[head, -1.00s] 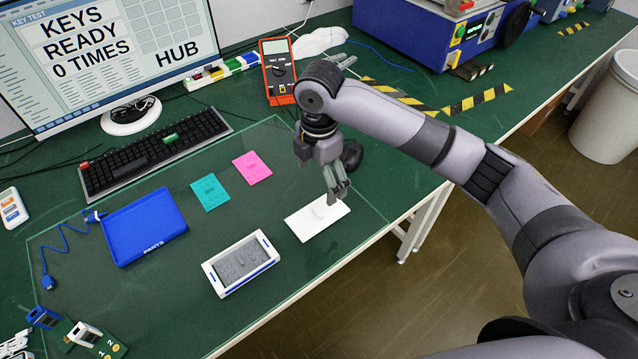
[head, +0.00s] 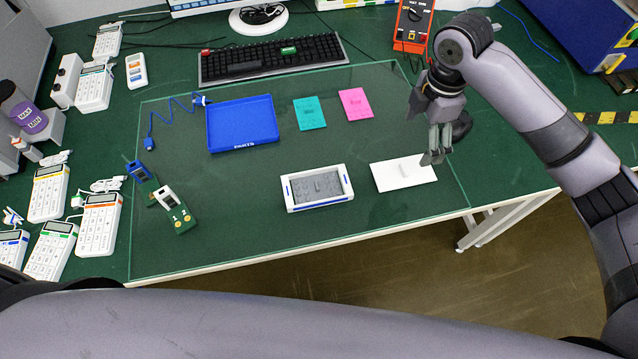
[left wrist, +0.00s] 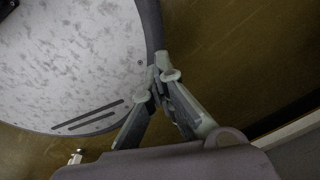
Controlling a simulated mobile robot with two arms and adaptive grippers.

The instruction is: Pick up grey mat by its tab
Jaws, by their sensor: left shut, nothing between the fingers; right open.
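The grey mat (head: 330,189) lies inside a white frame-like holder (head: 318,205) with blue marks, near the table's front edge in the head view. A small raised tab (head: 320,183) shows near its middle. My right gripper (head: 434,158) is open, to the right of the mat, by the right part of a white plate (head: 395,178); whether it touches the plate is unclear. My left gripper (left wrist: 158,82) is shut and empty in the left wrist view, over the floor and away from the table top.
A blue parts tray (head: 243,148), a teal mat (head: 310,113) and a pink mat (head: 355,104) lie behind the holder. A small board (head: 174,208) with connectors is left.

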